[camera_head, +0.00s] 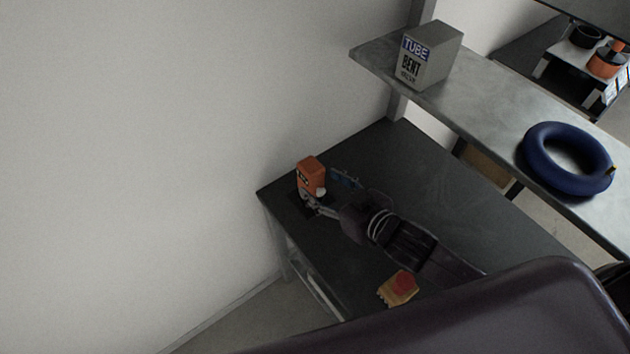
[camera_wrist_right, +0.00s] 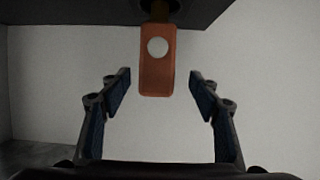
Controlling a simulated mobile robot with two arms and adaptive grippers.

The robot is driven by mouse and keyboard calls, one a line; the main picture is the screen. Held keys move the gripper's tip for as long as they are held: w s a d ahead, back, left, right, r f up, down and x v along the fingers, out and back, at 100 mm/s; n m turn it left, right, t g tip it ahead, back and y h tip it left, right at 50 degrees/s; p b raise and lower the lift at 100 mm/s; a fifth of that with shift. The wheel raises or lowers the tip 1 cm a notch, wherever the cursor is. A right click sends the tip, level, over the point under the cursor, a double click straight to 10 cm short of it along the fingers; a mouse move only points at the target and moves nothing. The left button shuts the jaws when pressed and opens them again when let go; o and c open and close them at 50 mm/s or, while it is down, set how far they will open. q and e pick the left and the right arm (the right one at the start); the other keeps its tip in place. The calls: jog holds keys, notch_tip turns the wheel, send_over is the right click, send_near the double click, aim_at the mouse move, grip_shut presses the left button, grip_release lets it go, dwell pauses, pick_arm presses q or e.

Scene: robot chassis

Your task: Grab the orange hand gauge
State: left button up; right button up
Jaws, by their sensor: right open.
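The orange hand gauge (camera_head: 311,172) stands upright on the dark table top (camera_head: 420,180), near its left corner by the wall. In the right wrist view the gauge (camera_wrist_right: 158,82) appears upside down, with a pale round dial, between the lines of the two fingers. My right gripper (camera_head: 328,191) is open and empty, low over the table, its fingers pointing at the gauge. A gap shows on each side of the gauge in the wrist view; whether the tips reach past its front face I cannot tell. My left gripper is not in view.
A red and yellow object (camera_head: 399,288) lies near the table's front edge. A raised shelf (camera_head: 490,115) behind holds a grey box (camera_head: 433,56) and a dark blue ring (camera_head: 566,160). The white wall (camera_head: 130,150) is close on the left.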

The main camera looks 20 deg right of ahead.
aim_at(318, 181)
jog(key=shift+w+a+f, duration=0.1)
jog(key=shift+w+a, duration=0.15)
jog(key=shift+w, duration=0.15)
jog(key=shift+w+f, duration=0.15)
jog(key=shift+w, duration=0.1)
jog(key=x, duration=0.2)
jog(key=p+x, duration=0.1)
jog(key=shift+w+f, duration=0.25)
jog(key=shift+w, duration=0.15)
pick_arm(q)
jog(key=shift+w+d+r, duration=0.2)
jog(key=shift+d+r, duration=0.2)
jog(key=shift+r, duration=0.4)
pick_arm(e)
jog(key=shift+w+a+f, duration=0.1)
jog(key=shift+w+f, duration=0.1)
jog(key=shift+w, duration=0.1)
jog(key=shift+c, duration=0.7)
jog(key=c, duration=1.3)
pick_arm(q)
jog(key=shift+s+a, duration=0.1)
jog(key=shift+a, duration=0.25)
pick_arm(e)
jog(key=shift+r, duration=0.1)
grip_shut()
